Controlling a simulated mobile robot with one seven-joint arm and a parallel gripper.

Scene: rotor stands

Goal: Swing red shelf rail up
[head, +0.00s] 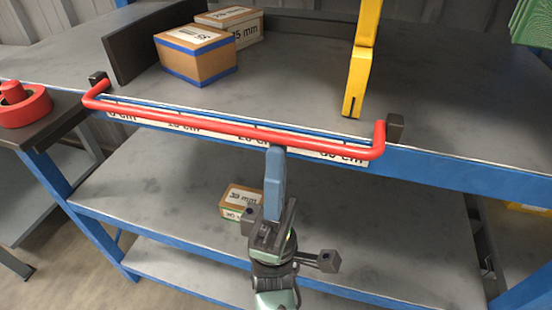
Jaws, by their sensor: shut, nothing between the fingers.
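The red shelf rail (215,127) is a long bar with bent ends, running along the front edge of the upper shelf (290,80). Its left end meets a dark pivot block (98,79) and its right end meets another dark block (395,127). The rail lies across the front, in front of the centimetre scale strip (330,157). My gripper (275,150) is shut and points up, with its blue-grey fingers just below the rail, right of its middle. I cannot tell whether the fingertips touch the rail.
Two cardboard boxes (197,55) stand on the upper shelf at the back left. A yellow upright piece (357,80) stands right of the middle. A small box (240,200) sits on the lower shelf. A red round part (22,103) is on the left bench.

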